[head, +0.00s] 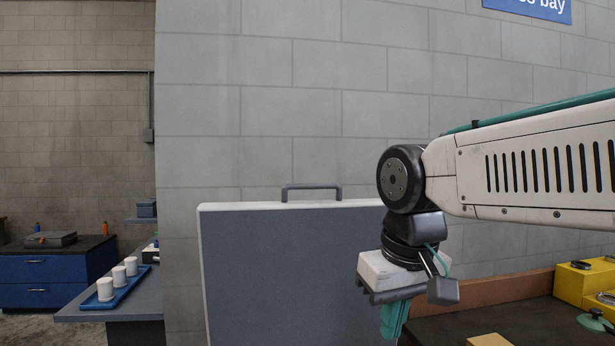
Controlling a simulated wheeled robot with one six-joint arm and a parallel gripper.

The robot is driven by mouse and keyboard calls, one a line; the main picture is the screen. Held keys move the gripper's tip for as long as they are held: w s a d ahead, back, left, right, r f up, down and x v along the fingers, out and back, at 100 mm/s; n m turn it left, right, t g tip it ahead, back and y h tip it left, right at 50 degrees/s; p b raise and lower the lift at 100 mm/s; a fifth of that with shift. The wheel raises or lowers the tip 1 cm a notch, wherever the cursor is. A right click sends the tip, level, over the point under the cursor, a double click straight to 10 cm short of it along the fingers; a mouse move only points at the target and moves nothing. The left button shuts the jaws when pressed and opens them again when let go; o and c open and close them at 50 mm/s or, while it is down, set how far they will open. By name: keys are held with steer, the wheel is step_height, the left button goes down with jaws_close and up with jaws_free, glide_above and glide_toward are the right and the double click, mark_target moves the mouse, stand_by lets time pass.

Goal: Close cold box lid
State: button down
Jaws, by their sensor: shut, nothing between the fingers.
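The cold box lid (290,265) stands upright in front of the block wall, its broad dark grey face toward me. Its rim is white, and a dark grey handle (311,187) sits on its top edge. The lower part of the lid and the box itself are outside the picture. My gripper (394,320) hangs down just in front of the lid's right side, overlapping it in the picture. Its teal fingers are together and hold nothing. Their tips are near the bottom edge of the picture. I cannot tell whether the fingers touch the lid.
A dark bench (470,318) with a brown back edge lies at the right, with yellow blocks (586,284) and a green part (595,321). At the left, a blue tray (122,298) with white cups stands on a grey counter. Blue drawers (42,283) stand farther back.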

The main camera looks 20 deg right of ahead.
steer(key=w+d+r+m+t+h, duration=0.1)
steer(key=w+d+r+t, duration=0.1)
steer(key=w+r, duration=1.3)
steer(key=w+d+r+m+t, duration=0.1)
steer(key=w+d+r+t, duration=0.2)
steer(key=w+r, duration=1.2)
glide_above(323, 200)
step_height(323, 200, down, 12)
steer(key=shift+w+r, duration=0.1)
steer(key=shift+w, duration=0.05)
steer(key=shift+f, duration=0.2)
steer(key=shift+s+a+f, duration=0.1)
steer(key=shift+s, duration=0.35)
